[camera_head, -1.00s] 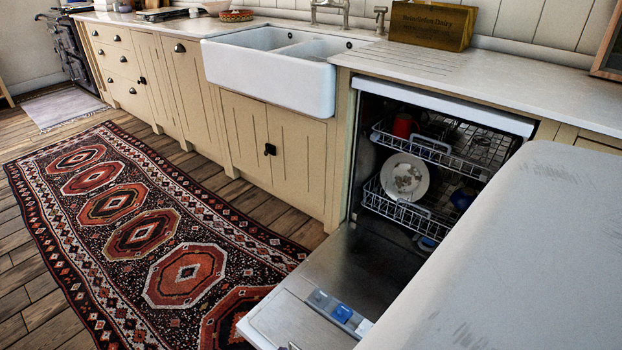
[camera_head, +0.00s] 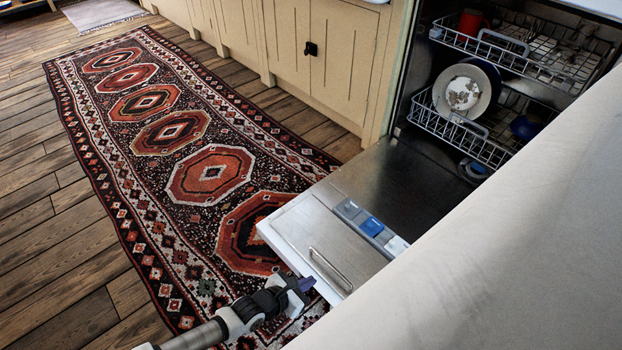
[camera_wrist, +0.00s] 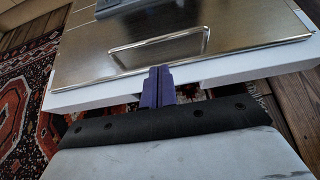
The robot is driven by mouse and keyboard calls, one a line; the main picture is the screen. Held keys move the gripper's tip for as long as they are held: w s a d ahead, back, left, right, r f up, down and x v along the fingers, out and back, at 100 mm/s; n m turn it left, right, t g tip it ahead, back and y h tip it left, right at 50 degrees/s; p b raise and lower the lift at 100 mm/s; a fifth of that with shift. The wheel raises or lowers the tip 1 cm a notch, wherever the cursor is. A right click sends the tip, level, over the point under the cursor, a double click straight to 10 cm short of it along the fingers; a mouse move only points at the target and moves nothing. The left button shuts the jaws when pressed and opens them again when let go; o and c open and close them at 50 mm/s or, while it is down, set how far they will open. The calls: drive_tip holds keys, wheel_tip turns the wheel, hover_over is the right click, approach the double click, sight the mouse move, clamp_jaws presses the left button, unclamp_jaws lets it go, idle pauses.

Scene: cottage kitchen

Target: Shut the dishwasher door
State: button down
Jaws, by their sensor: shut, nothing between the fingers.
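The dishwasher door (camera_head: 318,240) is folded down and open, lying about level above the rug, its steel inner face up. A detergent dispenser with a blue part (camera_head: 371,226) is set in it. My gripper (camera_head: 304,285) is at the door's outer edge, at the bottom of the head view. In the wrist view my gripper (camera_wrist: 158,88) shows its purple fingers together, pointing at the white door edge (camera_wrist: 215,77) near a rectangular outline on the steel face (camera_wrist: 160,48). I cannot tell whether they touch the door. Nothing is between the fingers.
The upper rack (camera_head: 520,55) holds a red mug (camera_head: 471,22). The lower rack (camera_head: 460,135) holds plates (camera_head: 463,93) and a blue item (camera_head: 524,128). A pale worktop (camera_head: 500,240) blocks the right side. A patterned rug (camera_head: 165,135) covers the open floor at left.

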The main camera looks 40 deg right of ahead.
drive_tip(key=b+x, duration=0.2)
drive_tip(key=x, duration=0.6)
